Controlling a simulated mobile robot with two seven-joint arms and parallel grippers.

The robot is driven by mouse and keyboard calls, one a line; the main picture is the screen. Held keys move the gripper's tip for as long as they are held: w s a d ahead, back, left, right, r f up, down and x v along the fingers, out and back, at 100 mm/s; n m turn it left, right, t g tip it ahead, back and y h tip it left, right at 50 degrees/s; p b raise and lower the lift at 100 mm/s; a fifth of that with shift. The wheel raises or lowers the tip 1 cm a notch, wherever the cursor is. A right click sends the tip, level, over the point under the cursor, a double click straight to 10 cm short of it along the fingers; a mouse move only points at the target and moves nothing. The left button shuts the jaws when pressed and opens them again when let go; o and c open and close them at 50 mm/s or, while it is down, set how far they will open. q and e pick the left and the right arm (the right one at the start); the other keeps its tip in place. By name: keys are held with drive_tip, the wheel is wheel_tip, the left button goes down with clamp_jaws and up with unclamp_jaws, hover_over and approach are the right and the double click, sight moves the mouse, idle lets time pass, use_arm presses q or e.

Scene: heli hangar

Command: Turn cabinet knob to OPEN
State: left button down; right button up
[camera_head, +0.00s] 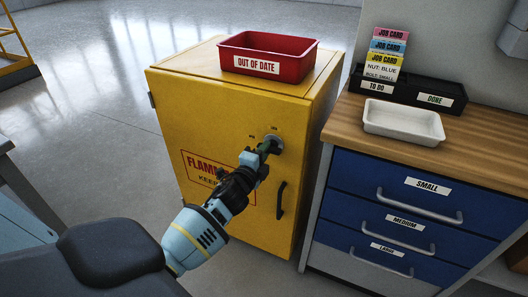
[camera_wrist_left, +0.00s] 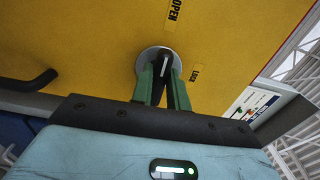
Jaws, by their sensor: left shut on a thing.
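The yellow flammables cabinet (camera_head: 215,125) stands in the middle of the head view with its door shut. Its round knob (camera_head: 277,139) is on the upper right of the door, partly hidden by my gripper. My left gripper (camera_head: 266,148) is shut on the knob. In the left wrist view the green fingers of my left gripper (camera_wrist_left: 160,84) hold the dark knob (camera_wrist_left: 164,64) from both sides. Its pale mark points roughly up, towards the OPEN label (camera_wrist_left: 174,10). The LOCK label (camera_wrist_left: 195,72) is to the right. My right gripper is not in view.
A black door handle (camera_head: 281,200) sits below the knob. A red OUT OF DATE bin (camera_head: 300,61) stands on the cabinet. To the right is a blue drawer unit (camera_head: 360,176) with a white tray (camera_head: 404,132) and a black card holder (camera_head: 415,91) on top.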

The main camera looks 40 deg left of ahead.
use_arm(q)
drive_tip(key=c, duration=1.4)
unclamp_jaws()
drive_tip(key=shift+o, duration=0.2)
drive_tip(key=v, duration=0.7)
drive_tip(key=shift+s+d, duration=0.15)
drive_tip(key=shift+s, duration=0.25)
